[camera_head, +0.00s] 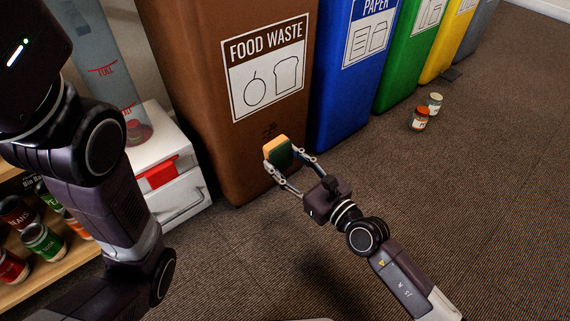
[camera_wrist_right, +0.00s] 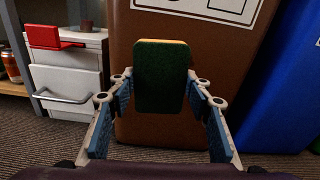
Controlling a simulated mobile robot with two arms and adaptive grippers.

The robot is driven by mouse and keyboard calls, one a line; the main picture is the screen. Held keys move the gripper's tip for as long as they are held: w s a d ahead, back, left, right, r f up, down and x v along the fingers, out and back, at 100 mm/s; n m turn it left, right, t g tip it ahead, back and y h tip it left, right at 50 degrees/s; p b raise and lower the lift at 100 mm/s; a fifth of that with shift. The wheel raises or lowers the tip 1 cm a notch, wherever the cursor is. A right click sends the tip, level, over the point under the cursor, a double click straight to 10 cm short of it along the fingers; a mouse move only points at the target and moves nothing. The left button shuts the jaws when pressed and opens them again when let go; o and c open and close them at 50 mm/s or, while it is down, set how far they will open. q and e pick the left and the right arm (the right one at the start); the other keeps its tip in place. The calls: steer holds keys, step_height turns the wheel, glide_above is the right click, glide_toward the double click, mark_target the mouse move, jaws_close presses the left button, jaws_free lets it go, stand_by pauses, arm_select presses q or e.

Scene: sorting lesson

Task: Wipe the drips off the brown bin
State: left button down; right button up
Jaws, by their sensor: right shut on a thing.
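The brown bin (camera_head: 232,125) with a FOOD WASTE label stands in the centre of the head view, and its front fills the middle of the right wrist view (camera_wrist_right: 190,135). A small dark mark (camera_head: 270,130) shows low on its front, below the label. My right gripper (camera_head: 284,160) is shut on a sponge (camera_head: 277,151) with a yellow-orange side and a dark green side. The sponge is upright in front of the bin's lower front, just below the mark; I cannot tell whether it touches. The green side faces the right wrist camera (camera_wrist_right: 161,78). My left gripper is out of view.
Blue (camera_head: 345,85), green (camera_head: 405,60) and yellow (camera_head: 448,35) bins stand in a row to the right. Two jars (camera_head: 419,118) stand on the carpet. A white drawer cabinet (camera_head: 185,196) and a shelf of cans (camera_head: 43,241) are left.

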steer(key=b+x, duration=0.1)
steer(key=x, duration=0.4)
steer(key=shift+w+a, duration=0.25)
steer(key=shift+x, duration=1.15)
stand_by(0.5)
